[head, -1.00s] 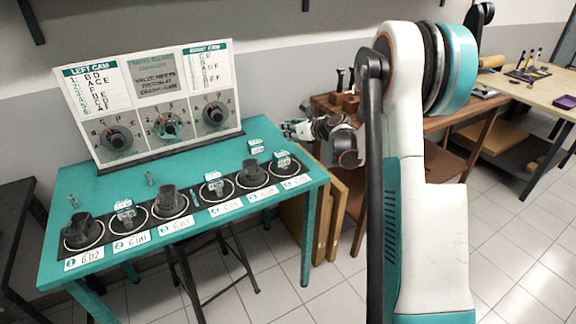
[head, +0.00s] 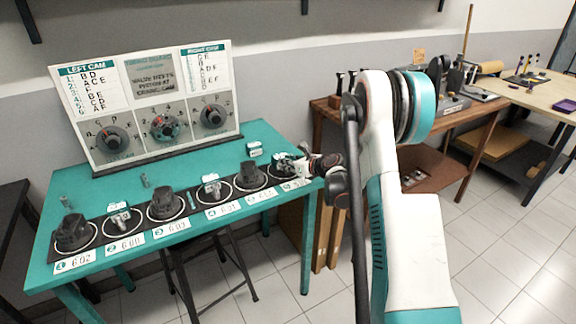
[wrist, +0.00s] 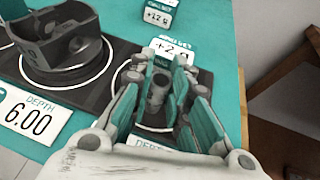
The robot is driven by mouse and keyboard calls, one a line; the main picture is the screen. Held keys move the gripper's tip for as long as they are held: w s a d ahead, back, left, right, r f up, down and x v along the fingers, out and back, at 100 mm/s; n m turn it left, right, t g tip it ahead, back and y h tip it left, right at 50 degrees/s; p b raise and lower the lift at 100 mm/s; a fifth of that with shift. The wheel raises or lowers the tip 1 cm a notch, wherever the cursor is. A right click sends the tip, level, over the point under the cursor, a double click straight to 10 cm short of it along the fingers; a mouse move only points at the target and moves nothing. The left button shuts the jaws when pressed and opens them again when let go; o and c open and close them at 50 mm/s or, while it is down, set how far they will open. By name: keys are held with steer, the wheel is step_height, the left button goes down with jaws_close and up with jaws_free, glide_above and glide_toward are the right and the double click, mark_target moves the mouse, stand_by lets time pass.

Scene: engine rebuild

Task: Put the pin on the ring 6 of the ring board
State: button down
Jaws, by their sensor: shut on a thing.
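The ring board (head: 234,196) is a dark strip with white rings along the front of the teal table. Ring 6 is at its right end, partly hidden by my gripper (head: 296,165); part of its white outline (wrist: 149,129) shows in the wrist view. My gripper also shows in the wrist view (wrist: 160,88), shut on a short grey cylindrical pin (wrist: 157,92) between its teal-padded fingers. The pin is over the ring 6 area; I cannot tell whether it touches the board.
A dark piston (wrist: 65,45) stands on ring 5, left of my gripper. A dial panel (head: 160,125) rises behind.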

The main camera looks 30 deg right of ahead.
steer(key=shift+r, duration=0.1)
steer(key=c, duration=1.5)
jaws_free()
steer(key=shift+r, duration=0.1)
steer(key=p+v, duration=0.2)
steer(key=v, duration=1)
steer(key=shift+s+p, duration=0.1)
steer(key=shift+p, duration=0.25)
